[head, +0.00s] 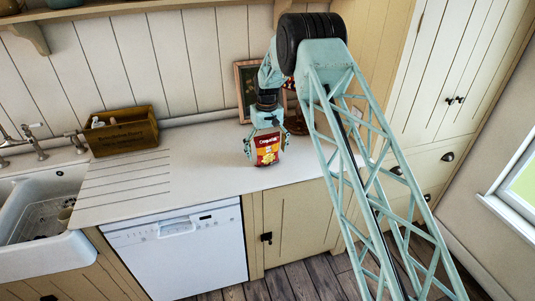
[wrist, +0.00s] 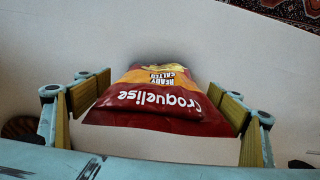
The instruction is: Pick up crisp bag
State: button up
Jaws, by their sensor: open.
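In the wrist view, the crisp bag (wrist: 160,98) shows upside-down lettering and lies between the two fingers of my gripper (wrist: 160,118). The fingers are open, one on each side of the bag. The right finger pad is close to the bag's edge; I cannot tell whether it touches.
A wooden crate (head: 124,132) stands left on the worktop, beside the sink (head: 40,215). A framed picture (head: 246,82) leans at the wall behind the bag. A dishwasher (head: 180,250) is below. The worktop left of the bag is clear.

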aim_at(267, 146)
jog(key=shift+c, duration=0.7)
jog(key=c, duration=0.6)
jog(key=shift+o, duration=0.2)
jog(key=shift+r, duration=0.1)
jog(key=shift+r, duration=1.7)
jog(key=s+a+b, duration=0.1)
jog(key=s+a, duration=0.3)
jog(key=s, duration=0.3)
jog(key=s+a+r+b, duration=0.1)
jog(key=s+a, duration=0.3)
jog(key=s, duration=0.3)
jog(key=shift+r, duration=0.2)
jog(key=shift+w, duration=0.1)
